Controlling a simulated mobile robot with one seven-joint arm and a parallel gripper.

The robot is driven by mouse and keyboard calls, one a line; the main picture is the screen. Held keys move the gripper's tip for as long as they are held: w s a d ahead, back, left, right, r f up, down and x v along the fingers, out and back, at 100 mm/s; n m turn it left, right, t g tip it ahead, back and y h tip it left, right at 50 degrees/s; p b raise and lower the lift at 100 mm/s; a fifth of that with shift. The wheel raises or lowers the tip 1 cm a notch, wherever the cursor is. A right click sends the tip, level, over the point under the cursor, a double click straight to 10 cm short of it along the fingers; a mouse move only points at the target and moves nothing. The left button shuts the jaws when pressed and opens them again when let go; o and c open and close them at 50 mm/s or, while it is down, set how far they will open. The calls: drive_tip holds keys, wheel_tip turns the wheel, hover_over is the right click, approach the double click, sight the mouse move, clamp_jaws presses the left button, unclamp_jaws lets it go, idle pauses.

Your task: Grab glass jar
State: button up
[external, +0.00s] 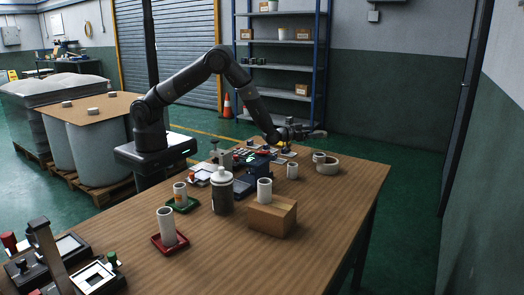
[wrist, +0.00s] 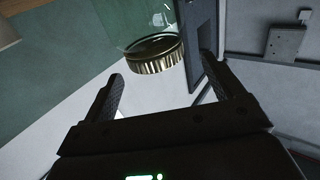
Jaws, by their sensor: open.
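The glass jar (wrist: 150,22) is at the top middle of the wrist view, clear with a ribbed gold metal lid (wrist: 157,55). Its upper part is cut off by the frame edge. My gripper (wrist: 161,67) is open, with one finger at each side of the lid and nothing clamped. Whether the jar is between the fingers or beyond them I cannot tell. In the external view my gripper (external: 318,134) is above the far end of the wooden table (external: 215,235). I cannot make out the glass jar there.
A tape roll (external: 328,165) and white cylinders lie below my gripper. The table's right edge is mostly clear.

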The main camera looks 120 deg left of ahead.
drive_tip(key=x, duration=0.2)
drive_tip(key=f+x, duration=0.1)
drive_tip(key=x, duration=0.2)
drive_tip(key=shift+w, duration=0.15)
drive_tip(key=shift+w+a, duration=0.3)
drive_tip(key=shift+c, duration=0.4)
drive_tip(key=c, duration=1.5)
drive_tip(key=shift+o, duration=0.2)
drive_tip(key=shift+r, duration=0.1)
